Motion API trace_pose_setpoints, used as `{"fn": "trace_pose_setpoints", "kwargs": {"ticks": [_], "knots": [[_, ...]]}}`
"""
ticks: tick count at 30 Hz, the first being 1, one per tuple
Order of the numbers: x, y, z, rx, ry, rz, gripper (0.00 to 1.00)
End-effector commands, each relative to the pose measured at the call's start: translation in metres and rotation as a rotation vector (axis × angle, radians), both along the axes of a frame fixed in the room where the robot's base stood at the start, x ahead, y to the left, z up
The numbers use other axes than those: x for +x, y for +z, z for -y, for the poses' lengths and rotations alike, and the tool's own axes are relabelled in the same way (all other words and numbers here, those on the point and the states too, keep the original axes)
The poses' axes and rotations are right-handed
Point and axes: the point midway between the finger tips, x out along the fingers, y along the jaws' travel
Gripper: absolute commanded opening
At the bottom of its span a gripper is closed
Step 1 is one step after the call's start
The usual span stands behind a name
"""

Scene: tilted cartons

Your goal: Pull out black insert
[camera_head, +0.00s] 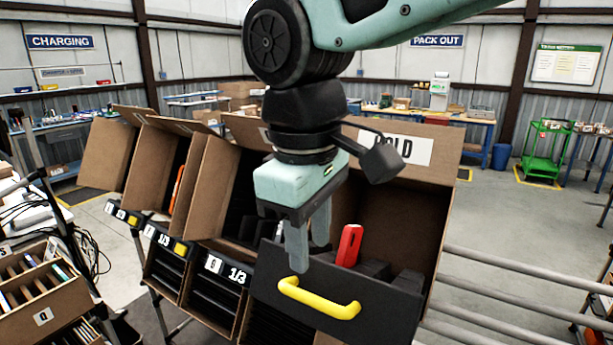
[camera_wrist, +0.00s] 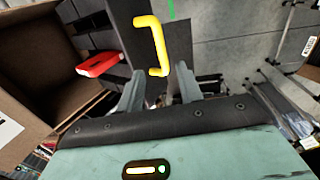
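The black insert (camera_head: 385,318) has a dark front panel with a yellow handle (camera_head: 318,301) and sits tilted at the front of the right-hand open carton (camera_head: 438,240). A red object (camera_head: 349,245) stands behind the panel among dark pieces; it also shows in the wrist view (camera_wrist: 100,64). My gripper (camera_head: 308,255) is above the handle, fingers pointing down and apart, with nothing held. In the wrist view, the yellow handle (camera_wrist: 159,45) lies ahead of and between the two fingertips (camera_wrist: 160,72). I cannot tell whether a finger touches it.
Several more tilted open cartons (camera_head: 205,190) with black dividers stand in a row to the left. The right carton's raised flap with a white label (camera_head: 400,147) is close to my wrist. Metal rails (camera_head: 520,290) run at the lower right. Open floor (camera_head: 500,215) lies behind.

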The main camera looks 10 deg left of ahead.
Motion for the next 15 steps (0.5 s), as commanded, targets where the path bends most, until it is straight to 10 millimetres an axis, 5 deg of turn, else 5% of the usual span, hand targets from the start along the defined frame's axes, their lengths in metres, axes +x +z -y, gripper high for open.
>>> {"fn": "trace_pose_setpoints", "kwargs": {"ticks": [9,15], "knots": [[-0.006,0.067,-0.002,0.005,0.000,0.002,0.36],[-0.007,0.089,-0.003,0.002,0.000,0.001,0.36]]}}
